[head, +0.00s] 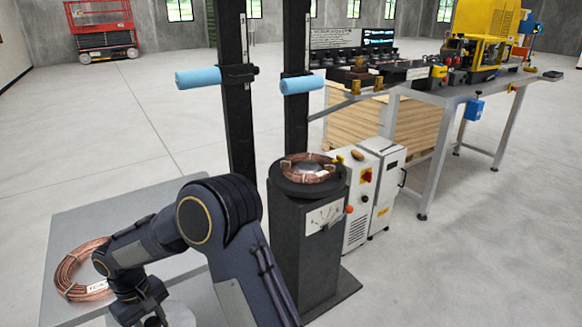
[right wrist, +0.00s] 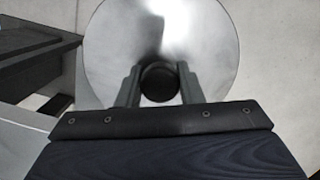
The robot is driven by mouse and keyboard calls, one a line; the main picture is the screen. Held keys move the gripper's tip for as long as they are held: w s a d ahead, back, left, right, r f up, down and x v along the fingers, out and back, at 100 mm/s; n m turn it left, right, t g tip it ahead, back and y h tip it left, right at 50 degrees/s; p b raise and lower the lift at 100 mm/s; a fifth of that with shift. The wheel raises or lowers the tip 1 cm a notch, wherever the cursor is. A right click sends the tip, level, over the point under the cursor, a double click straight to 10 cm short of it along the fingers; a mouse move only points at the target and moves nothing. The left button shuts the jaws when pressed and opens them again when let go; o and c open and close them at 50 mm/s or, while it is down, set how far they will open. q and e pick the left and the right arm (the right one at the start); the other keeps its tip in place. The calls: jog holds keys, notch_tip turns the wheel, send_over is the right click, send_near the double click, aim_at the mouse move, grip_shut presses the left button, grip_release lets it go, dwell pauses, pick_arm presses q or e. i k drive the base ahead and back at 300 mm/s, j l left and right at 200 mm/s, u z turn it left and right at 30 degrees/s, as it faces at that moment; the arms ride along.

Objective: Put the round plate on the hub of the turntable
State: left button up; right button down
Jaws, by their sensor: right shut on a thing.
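The round plate is a shiny silver disc with a black knob in its middle; in the right wrist view the plate (right wrist: 210,45) fills the top centre. My right gripper (right wrist: 159,82) is shut on the knob, one finger on each side. In the head view my right gripper (head: 153,321) is at the bottom edge, mostly cut off, with part of the pale plate (head: 182,315) beside it. The turntable (head: 307,188) is a round black top on a dark pedestal, with a copper coil (head: 310,168) lying on it. The hub is hard to make out inside the coil. My left gripper is out of view.
Another copper coil (head: 68,279) lies on a grey table (head: 80,222) at left. Two dark posts with blue handles (head: 212,77) stand behind my arm. A white cabinet (head: 362,190) stands right of the turntable, and a workbench (head: 455,95) behind. Floor at right front is clear.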

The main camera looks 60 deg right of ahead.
aim_at(307, 166)
jog(key=l+z, duration=0.25)
jog(key=z, duration=0.25)
jog(key=l+z, duration=0.25)
jog(key=z, duration=0.2)
jog(key=i+l+z, duration=0.15)
jog(key=z, duration=0.35)
jog(key=i+l+z, duration=0.15)
jog(key=z, duration=0.35)
jog(key=i+l+z, duration=0.2)
jog(key=z, duration=0.3)
jog(key=i+l+u, duration=0.25)
jog(key=u, duration=0.3)
jog(key=i+l+u, duration=0.1)
jog(key=u, duration=0.3)
jog(key=l+u, duration=0.3)
jog(key=u, duration=0.15)
jog(key=l+u, duration=0.25)
jog(key=u, duration=0.15)
jog(key=l+u, duration=0.25)
jog(key=u, duration=0.2)
